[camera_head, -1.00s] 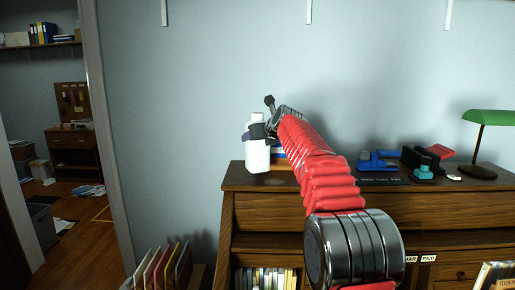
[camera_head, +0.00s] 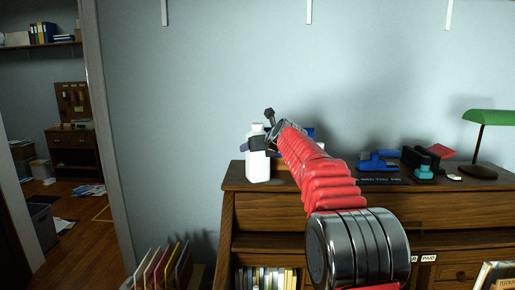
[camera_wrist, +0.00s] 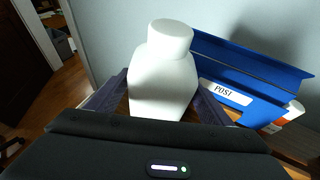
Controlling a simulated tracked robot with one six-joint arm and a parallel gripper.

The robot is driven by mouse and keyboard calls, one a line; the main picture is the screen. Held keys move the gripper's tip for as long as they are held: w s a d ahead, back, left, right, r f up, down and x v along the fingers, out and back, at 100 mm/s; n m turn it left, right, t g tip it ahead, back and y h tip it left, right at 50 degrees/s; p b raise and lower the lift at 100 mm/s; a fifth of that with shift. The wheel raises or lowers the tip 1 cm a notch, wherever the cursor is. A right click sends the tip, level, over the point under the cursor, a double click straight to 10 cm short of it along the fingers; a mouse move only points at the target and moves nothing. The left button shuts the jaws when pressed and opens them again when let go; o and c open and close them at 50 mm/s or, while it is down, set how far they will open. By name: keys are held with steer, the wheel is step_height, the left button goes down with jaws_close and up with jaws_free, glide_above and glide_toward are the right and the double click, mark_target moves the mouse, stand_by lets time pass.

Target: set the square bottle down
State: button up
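The white square bottle (camera_head: 257,167) is upright at the left end of the wooden desk top (camera_head: 229,180). Its base appears at or just above the wood; I cannot tell whether it touches. In the wrist view the bottle (camera_wrist: 163,85) stands between my dark purple fingers, with its round cap toward the top. My gripper (camera_head: 257,143) is around the upper part of the bottle, and the fingertips sit against its two sides. The lower body is partly hidden by my gripper's black housing.
A blue box with a white label (camera_wrist: 245,85) stands close to the right of the bottle. Further right on the desk are a blue device (camera_head: 377,161), a black and red item and a green lamp (camera_head: 490,117). The desk's left edge is close to the bottle.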

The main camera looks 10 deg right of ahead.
steer(key=shift+o, duration=0.8)
steer(key=v, duration=1.2)
steer(key=shift+r, duration=0.15)
stand_by(0.4)
